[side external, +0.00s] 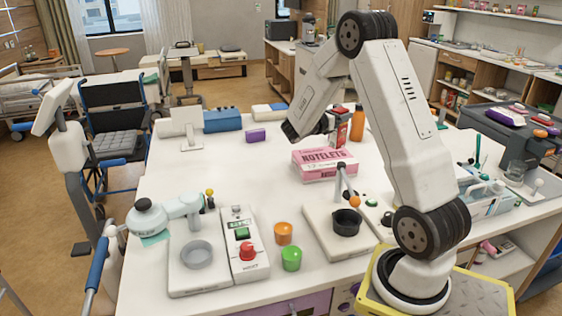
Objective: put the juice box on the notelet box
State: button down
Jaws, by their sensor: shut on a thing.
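The notelet box (325,170) is a pink box with "NOTELETS" lettering, lying flat in the middle of the white table. The juice box (341,128) appears to be the small red-and-white carton, upright just beyond or above the notelet box's far edge. From this view I cannot tell whether it touches the notelet box or the table. My gripper (330,126) is at the juice box's left side and is shut on it. Its fingers are small and mostly hidden behind my wrist.
An orange bottle (357,123) stands right beside the juice box. A black pot (346,221) on a white stand is in front of the notelet box. Orange (284,233) and green (291,258) cups stand front left. A purple block (256,135) lies further back. The table left of the notelet box is clear.

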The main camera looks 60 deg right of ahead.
jog(key=w+d+f, duration=0.7)
jog(key=f, duration=0.1)
jog(key=shift+w+d, duration=0.3)
jog(key=shift+f, duration=0.15)
jog(key=shift+w+d+f, duration=0.1)
jog(key=shift+f, duration=0.8)
jog(key=shift+w+d+f, duration=0.1)
jog(key=shift+f, duration=0.75)
jog(key=shift+f, duration=0.1)
jog(key=shift+c, duration=0.6)
grip_release()
